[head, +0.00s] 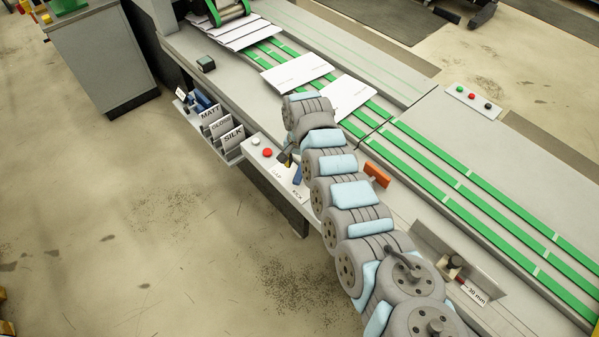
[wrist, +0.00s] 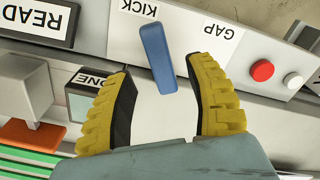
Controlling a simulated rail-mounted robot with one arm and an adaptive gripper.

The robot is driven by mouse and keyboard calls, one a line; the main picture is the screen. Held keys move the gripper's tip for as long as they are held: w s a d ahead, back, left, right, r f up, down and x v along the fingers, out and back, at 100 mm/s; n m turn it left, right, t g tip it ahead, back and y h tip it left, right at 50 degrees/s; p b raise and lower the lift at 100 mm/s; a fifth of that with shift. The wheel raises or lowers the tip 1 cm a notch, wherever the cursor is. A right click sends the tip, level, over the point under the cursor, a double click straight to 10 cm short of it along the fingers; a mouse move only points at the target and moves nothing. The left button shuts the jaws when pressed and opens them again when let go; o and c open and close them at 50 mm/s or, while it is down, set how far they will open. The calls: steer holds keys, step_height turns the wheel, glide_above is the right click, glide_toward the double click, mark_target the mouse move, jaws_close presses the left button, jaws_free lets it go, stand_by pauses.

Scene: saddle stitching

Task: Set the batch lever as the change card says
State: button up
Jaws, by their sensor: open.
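The blue lever (wrist: 158,58) stands on a pale panel between the labels KICK (wrist: 140,8) and GAP (wrist: 223,30), upside down in the wrist view. Its visible end is closer to KICK. It also shows in the head view (head: 297,175), partly behind my gripper. My gripper (wrist: 165,108) is open, with one yellow ribbed finger on each side of the lever; I see no clear contact. In the head view my gripper (head: 287,160) is small and partly hidden by my arm. No card that I can read as the change card is in view.
A red button (wrist: 262,71) and a white button (wrist: 293,80) sit beside GAP. The MATT, GLOSS and SILK rack (head: 232,155) is left of the panel. Green belts (head: 440,155) run behind.

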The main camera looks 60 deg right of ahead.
mark_target(300, 173)
steer(key=shift+f+b, duration=0.35)
steer(key=shift+f, duration=1.9)
steer(key=shift+c, duration=0.2)
jaws_close()
